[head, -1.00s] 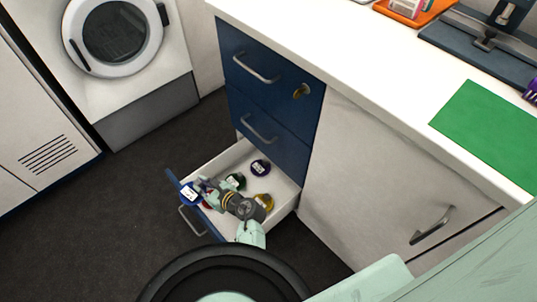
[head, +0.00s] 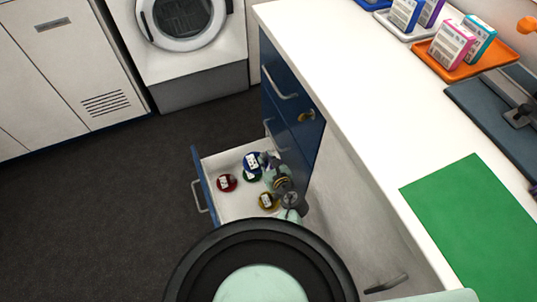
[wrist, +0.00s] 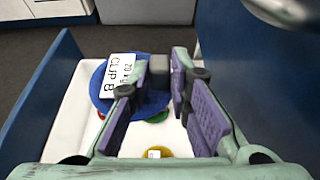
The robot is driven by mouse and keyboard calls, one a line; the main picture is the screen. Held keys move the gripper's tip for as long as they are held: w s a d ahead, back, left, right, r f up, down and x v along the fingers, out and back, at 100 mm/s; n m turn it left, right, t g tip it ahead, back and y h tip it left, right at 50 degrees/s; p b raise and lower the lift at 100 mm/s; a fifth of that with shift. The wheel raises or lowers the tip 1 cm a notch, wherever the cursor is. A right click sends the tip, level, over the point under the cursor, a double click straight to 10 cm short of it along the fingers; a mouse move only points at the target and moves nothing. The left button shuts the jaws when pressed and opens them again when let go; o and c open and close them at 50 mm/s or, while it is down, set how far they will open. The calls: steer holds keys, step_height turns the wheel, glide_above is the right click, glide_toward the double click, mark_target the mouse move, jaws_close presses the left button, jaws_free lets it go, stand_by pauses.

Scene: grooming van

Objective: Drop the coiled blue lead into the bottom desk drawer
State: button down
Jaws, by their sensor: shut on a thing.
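The coiled blue lead (head: 252,161), a round blue disc with a white label, is over the open bottom desk drawer (head: 208,160).
The drawer holds red (head: 227,182), green (head: 249,176) and yellow (head: 268,201) coils. The two upper blue drawers (head: 283,85) are shut, close to my arm. The white desktop (head: 350,100) overhangs at right. Dark floor (head: 100,200) lies clear at left.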

steer(key=shift+d+f+b, duration=0.1)
steer(key=shift+f+b, duration=0.1)
steer(key=shift+b, duration=0.1)
step_height(320, 180, down, 6)
steer(key=b, duration=0.5)
steer(key=shift+r+b, duration=0.2)
steer(key=shift+b, duration=0.1)
steer(key=c, duration=1.4)
jaws_free()
